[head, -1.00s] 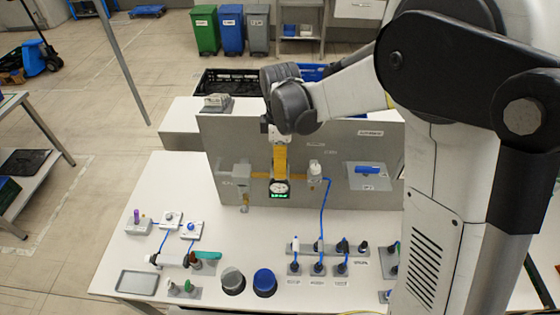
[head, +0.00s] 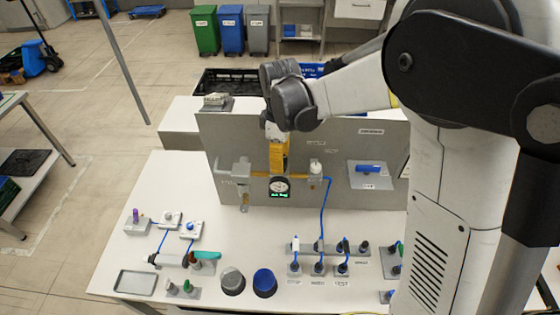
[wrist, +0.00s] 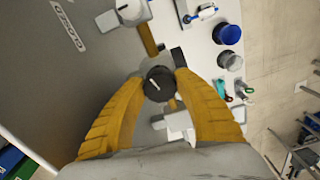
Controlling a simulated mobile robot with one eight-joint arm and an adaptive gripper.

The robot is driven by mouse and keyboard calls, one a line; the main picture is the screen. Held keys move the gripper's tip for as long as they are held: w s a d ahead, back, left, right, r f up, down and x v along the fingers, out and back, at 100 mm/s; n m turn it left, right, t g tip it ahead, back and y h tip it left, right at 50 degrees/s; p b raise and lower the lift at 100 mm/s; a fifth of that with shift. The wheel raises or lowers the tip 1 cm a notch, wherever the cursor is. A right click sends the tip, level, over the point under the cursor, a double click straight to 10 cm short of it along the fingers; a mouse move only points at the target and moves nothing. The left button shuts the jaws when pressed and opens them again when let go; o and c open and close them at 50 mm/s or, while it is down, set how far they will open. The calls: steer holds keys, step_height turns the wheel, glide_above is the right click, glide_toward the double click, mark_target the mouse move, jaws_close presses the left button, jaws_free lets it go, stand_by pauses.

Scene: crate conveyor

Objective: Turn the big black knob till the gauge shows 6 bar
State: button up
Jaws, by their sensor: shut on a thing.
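The big black knob (wrist: 159,84) with a white pointer line is between the two yellow fingers of my gripper (wrist: 160,88) in the wrist view. The fingers are shut on its sides. In the head view my gripper (head: 278,156) reaches down in front of the grey panel, and the fingers hide the knob. The gauge (head: 279,186) is a round dial with a small green readout, just below the fingers. Its reading is too small to make out.
The grey panel (head: 222,140) stands upright on the white table (head: 130,262). A white fitting (head: 316,168) with a blue hose is right of the gauge. A blue-handled part (head: 368,169) is farther right. Blue and grey round pieces stand in front.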

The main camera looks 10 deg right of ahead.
steer(key=m+b, duration=0.1)
steer(key=m, duration=0.4)
steer(key=shift+f+m+b, duration=0.1)
steer(key=shift+m+b, duration=0.2)
steer(key=shift+b, duration=0.1)
steer(key=m+b, duration=0.1)
steer(key=m, duration=0.4)
steer(key=m+b, duration=0.1)
steer(key=m, duration=0.4)
steer(key=shift+m, duration=0.4)
steer(key=m, duration=0.4)
steer(key=shift+a+m+b, duration=0.1)
steer(key=shift+m+b, duration=0.25)
steer(key=shift+m, duration=0.05)
steer(key=o, duration=1.2)
